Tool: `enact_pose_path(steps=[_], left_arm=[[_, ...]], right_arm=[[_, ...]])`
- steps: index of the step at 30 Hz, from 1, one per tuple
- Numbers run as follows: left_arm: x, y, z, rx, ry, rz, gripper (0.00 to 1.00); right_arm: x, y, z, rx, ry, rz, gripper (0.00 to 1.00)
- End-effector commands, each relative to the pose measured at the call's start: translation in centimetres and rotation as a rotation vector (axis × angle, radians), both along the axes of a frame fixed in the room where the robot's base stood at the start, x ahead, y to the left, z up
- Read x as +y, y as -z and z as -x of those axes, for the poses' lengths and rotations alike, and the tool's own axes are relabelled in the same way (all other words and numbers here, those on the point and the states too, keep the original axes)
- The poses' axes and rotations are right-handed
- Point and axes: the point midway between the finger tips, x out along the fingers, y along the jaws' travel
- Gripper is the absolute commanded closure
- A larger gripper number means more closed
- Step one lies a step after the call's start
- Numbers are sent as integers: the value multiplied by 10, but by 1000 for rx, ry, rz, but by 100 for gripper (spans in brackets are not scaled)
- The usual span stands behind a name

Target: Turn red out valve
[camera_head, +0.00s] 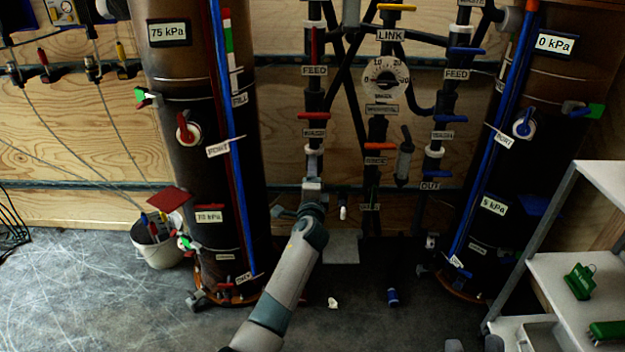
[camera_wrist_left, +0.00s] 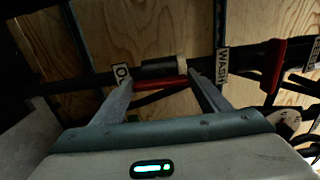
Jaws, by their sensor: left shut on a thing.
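The red out valve handle (camera_wrist_left: 160,85) is a short red bar in the left wrist view, between the OUT label (camera_wrist_left: 122,76) and the WASH label (camera_wrist_left: 222,65). It lies roughly along the dark pipe. My left gripper (camera_wrist_left: 160,90) is shut on this handle, one finger at each end. In the head view my left gripper (camera_head: 312,187) is at the lower part of the left red-handled pipe and hides the handle. My right gripper (camera_head: 474,344) shows only as two separated dark fingertips at the bottom edge, apart and empty.
A red wash handle (camera_head: 313,116) crosses the same pipe above. A blue-handled pipe (camera_head: 437,150) stands to the right. Large brown tanks (camera_head: 185,70) flank the pipes. A bucket (camera_head: 160,252) stands left and a grey shelf (camera_head: 560,275) right.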

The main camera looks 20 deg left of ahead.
Motion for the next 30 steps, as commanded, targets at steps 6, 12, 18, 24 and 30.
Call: enact_pose_path(steps=[6,12,18,24,30], left_arm=[[0,1,0,-6,-1,27,54],[0,1,0,-5,-1,29,54],[0,1,0,-5,0,29,12],[0,1,0,-6,0,26,12],[-1,1,3,-6,0,25,12]], right_arm=[[-2,-3,1,-19,3,-6,69],[-2,-3,1,-19,4,-6,69],[-2,-3,1,-19,4,-6,69],[-2,-3,0,-19,4,-5,69],[-2,-4,0,-16,4,-3,69]])
